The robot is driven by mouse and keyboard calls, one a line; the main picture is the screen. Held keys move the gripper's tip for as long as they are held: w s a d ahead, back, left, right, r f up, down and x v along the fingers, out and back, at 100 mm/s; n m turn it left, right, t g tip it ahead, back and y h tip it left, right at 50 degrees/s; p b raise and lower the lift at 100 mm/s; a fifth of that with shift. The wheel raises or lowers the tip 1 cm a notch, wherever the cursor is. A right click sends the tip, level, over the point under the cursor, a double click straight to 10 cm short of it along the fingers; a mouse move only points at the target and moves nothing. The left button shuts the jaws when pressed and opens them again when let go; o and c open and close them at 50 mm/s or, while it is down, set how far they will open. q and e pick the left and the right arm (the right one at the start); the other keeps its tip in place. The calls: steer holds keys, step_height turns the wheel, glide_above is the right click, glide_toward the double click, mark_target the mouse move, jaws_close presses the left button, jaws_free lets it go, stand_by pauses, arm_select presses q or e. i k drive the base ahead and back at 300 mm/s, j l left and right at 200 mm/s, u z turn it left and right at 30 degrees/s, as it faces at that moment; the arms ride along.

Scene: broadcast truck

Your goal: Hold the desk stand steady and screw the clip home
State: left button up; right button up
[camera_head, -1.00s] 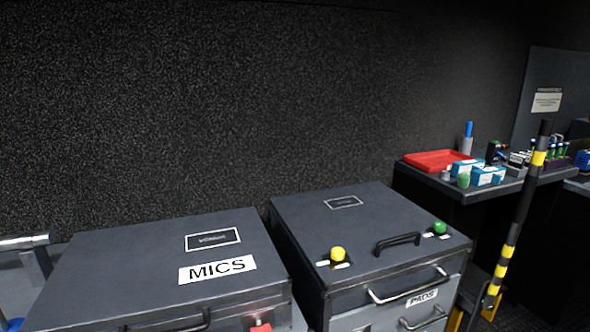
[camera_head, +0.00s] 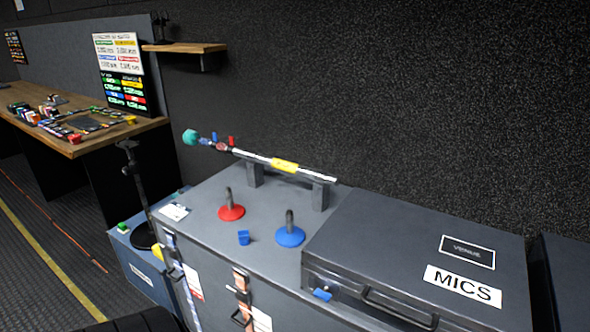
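Two desk stands are on the grey case top in the head view. One has a red round base (camera_head: 231,212) and the other a blue round base (camera_head: 290,236). Each has a short dark upright post. A small blue cup-like piece (camera_head: 244,237) sits between and in front of them. Small red and blue pieces (camera_head: 231,141) are near the left end of a pole behind the stands; I cannot tell whether any is the clip. Neither gripper is in view.
The pole (camera_head: 258,158), with a teal ball end (camera_head: 190,137), rests on two dark supports behind the stands. A MICS case (camera_head: 415,250) stands right of them. A dark mic stand (camera_head: 135,185) rises at left. A wooden desk (camera_head: 80,137) with many small items is further left.

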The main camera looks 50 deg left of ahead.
mark_target(289, 235)
steer(key=u, duration=0.4)
steer(key=j+u, duration=0.1)
steer(key=u, duration=0.3)
steer(key=i+u, duration=0.1)
steer(key=u, duration=0.7)
steer(key=i, duration=0.05)
